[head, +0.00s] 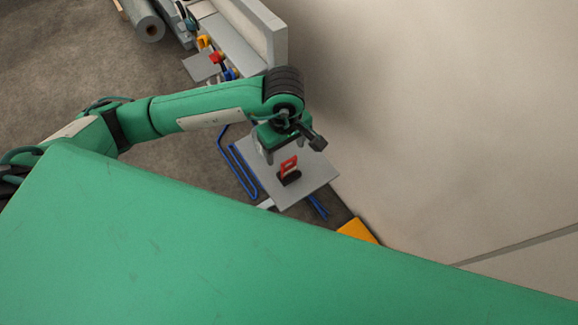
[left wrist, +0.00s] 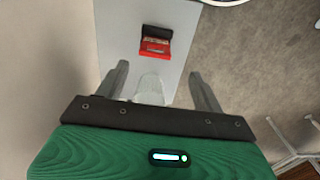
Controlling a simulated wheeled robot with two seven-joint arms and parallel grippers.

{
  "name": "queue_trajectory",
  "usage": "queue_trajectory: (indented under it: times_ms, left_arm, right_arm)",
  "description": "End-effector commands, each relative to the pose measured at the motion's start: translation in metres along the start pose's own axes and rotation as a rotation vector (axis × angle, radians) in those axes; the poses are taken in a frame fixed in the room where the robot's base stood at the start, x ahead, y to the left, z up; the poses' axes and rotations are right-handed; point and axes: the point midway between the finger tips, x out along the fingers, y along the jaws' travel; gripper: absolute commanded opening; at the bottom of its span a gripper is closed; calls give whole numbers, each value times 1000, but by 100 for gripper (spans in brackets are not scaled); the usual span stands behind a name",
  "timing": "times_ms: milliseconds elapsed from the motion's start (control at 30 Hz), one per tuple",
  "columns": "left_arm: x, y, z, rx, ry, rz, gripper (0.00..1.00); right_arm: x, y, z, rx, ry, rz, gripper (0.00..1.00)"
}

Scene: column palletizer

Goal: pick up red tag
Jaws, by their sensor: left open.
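The red tag (head: 289,166) is on a grey tabletop (head: 316,178), with a dark block or holder (head: 291,178) against it. In the left wrist view the red tag (left wrist: 155,47) lies beside the dark part (left wrist: 157,32), ahead of the fingers near the top. My left gripper (head: 284,157) is above the tabletop by the tag, open and empty; in the left wrist view its two fingers (left wrist: 158,82) are spread apart, short of the tag. A pale, translucent piece (left wrist: 149,88) shows between the fingers. My right gripper is not in view.
A pale wall (head: 430,120) stands right of the table. Blue tubing (head: 240,168) shows by the table's left side. A yellow object (head: 357,231) is on the floor near the wall. A grey bench with coloured items (head: 203,66) and a grey roll (head: 143,20) are at the back.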

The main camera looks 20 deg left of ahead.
Motion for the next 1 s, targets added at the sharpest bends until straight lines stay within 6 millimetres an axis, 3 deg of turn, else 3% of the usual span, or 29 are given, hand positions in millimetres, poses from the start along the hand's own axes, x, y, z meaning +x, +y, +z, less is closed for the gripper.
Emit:
queue_trajectory:
  times_ms: [200,467,800,1000]
  left_arm:
    - [39,0,1,-2,-4,-3,69]
    - [58,2,2,-1,-5,-1,69]
    - [101,8,5,-2,-5,0,69]
    - [104,9,4,-1,-4,3,69]
  right_arm:
    - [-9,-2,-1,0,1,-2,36]
    - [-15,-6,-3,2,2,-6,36]
    - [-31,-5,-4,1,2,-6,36]
    - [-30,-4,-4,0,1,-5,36]
